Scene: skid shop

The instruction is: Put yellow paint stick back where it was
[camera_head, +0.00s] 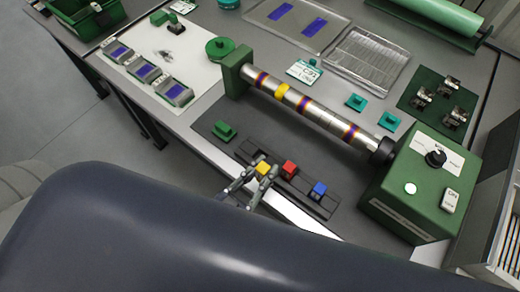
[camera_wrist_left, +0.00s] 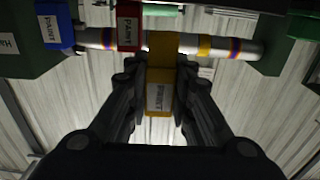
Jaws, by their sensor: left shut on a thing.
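The yellow paint stick (camera_head: 263,168) is at the left part of a dark rack (camera_head: 246,147) at the table's front edge. My left gripper (camera_head: 257,173) is shut on it from the front. In the left wrist view the yellow stick (camera_wrist_left: 160,92), with a white label, is between the two dark fingers (camera_wrist_left: 160,85). The red paint stick (camera_head: 290,169) and the blue paint stick (camera_head: 319,190) stand in the rack to its right. I cannot tell whether the yellow stick is seated or just above the rack. My right gripper is not in view.
A metal tube with coloured bands (camera_head: 315,110) lies behind the rack, between green end supports. A green control box (camera_head: 425,185) stands at the right. A green block (camera_head: 224,131) is left of the yellow stick. Wire tray (camera_head: 368,60) and blue-screened devices (camera_head: 143,70) lie farther back.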

